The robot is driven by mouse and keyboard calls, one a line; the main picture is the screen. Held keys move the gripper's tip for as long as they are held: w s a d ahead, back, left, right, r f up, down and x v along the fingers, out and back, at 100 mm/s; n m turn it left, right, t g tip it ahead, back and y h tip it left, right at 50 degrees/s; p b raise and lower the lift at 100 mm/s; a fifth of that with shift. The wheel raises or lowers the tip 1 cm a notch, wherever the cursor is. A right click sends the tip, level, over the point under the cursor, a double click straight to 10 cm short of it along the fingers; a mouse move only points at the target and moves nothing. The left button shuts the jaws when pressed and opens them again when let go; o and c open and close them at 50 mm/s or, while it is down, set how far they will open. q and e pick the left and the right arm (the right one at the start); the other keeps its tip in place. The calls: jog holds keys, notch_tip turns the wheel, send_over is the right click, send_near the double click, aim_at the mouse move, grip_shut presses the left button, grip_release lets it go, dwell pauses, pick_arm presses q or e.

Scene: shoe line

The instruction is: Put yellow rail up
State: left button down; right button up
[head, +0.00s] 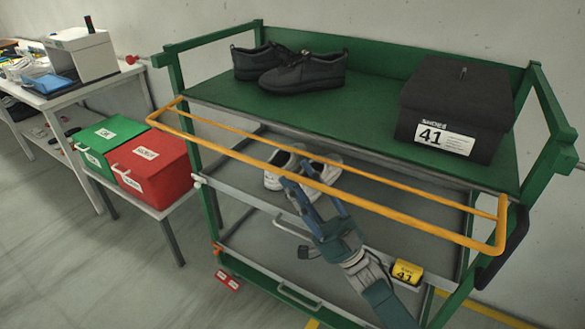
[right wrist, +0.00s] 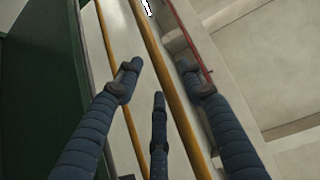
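The yellow rail (head: 420,222) is a U-shaped bar frame. It sticks out from the front of the green cart (head: 350,114), at about the height of the top shelf. My right gripper (head: 310,190) is at the front bar, left of its middle, with fingers reaching up from below. In the right wrist view the rail (right wrist: 164,75) runs between the spread fingers, which look open and not closed on it. Contact cannot be told. My left gripper is out of view.
Black shoes (head: 302,73) and a black box marked 41 (head: 458,95) stand on the top shelf. White-toed shoes (head: 276,168) sit on the shelf below, behind the gripper. Red (head: 165,170) and green (head: 90,138) boxes stand left of the cart.

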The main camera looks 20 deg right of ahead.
jog(key=shift+x, duration=0.8)
grip_shut()
jog(key=shift+w+r, duration=0.1)
jog(key=shift+r, duration=0.05)
